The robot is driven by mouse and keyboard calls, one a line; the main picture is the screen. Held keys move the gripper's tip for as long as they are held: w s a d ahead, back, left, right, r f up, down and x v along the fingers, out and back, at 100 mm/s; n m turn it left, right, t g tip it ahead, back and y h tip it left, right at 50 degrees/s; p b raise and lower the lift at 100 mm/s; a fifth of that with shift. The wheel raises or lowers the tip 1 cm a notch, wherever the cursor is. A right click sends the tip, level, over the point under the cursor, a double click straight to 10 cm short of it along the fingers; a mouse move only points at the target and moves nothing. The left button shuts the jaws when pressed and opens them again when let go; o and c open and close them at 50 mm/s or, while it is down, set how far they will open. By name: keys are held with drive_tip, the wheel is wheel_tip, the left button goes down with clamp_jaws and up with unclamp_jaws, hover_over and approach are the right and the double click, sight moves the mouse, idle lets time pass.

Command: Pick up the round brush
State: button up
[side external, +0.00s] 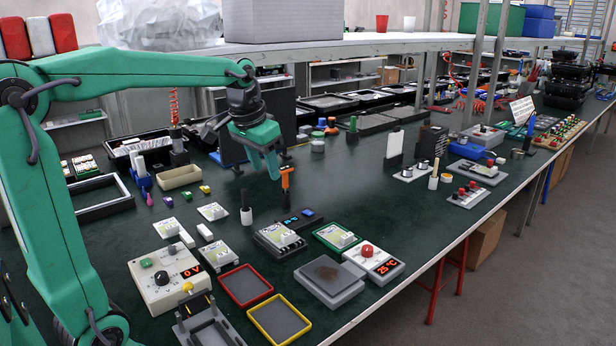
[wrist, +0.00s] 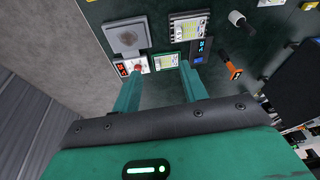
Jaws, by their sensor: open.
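My gripper (side external: 266,168) is open and empty above the bench; in the wrist view its two green fingers (wrist: 160,84) stand apart. A small upright piece with a dark stem and a white base (side external: 247,216) stands on the dark bench, below and a little left of the fingers. It may be the round brush, but it is too small to be sure. It also shows in the wrist view (wrist: 237,18) at the upper right. An orange-topped tool with a dark shaft (side external: 287,178) stands just right of the fingers, and appears right of them in the wrist view (wrist: 234,70).
A device with a blue display (side external: 300,219), a green circuit board (side external: 337,236) and a grey hot plate (side external: 329,277) lie in front. Red (side external: 245,286) and yellow (side external: 279,318) trays lie near the front edge. A white shelf (side external: 350,45) runs overhead behind.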

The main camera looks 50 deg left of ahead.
drive_tip(key=w+a+f, duration=0.2)
drive_tip(key=w+a, duration=0.4)
drive_tip(key=a, duration=0.1)
drive_tip(key=n+g+h, duration=0.1)
drive_tip(key=n+g, duration=0.1)
drive_tip(key=g, duration=0.1)
hover_over(245, 199)
drive_tip(key=f, duration=1.4)
drive_tip(key=shift+w+a+f, duration=0.1)
drive_tip(key=shift+w+a, duration=0.05)
drive_tip(key=shift+w, duration=0.15)
drive_tip(key=shift+s+a+f, duration=0.1)
drive_tip(key=shift+a+f, duration=0.3)
drive_tip(key=shift+a, duration=0.05)
drive_tip(key=shift+f, duration=1.3)
drive_tip(key=shift+f, duration=0.1)
drive_tip(key=shift+d+f, duration=0.15)
drive_tip(key=shift+f, duration=2.4)
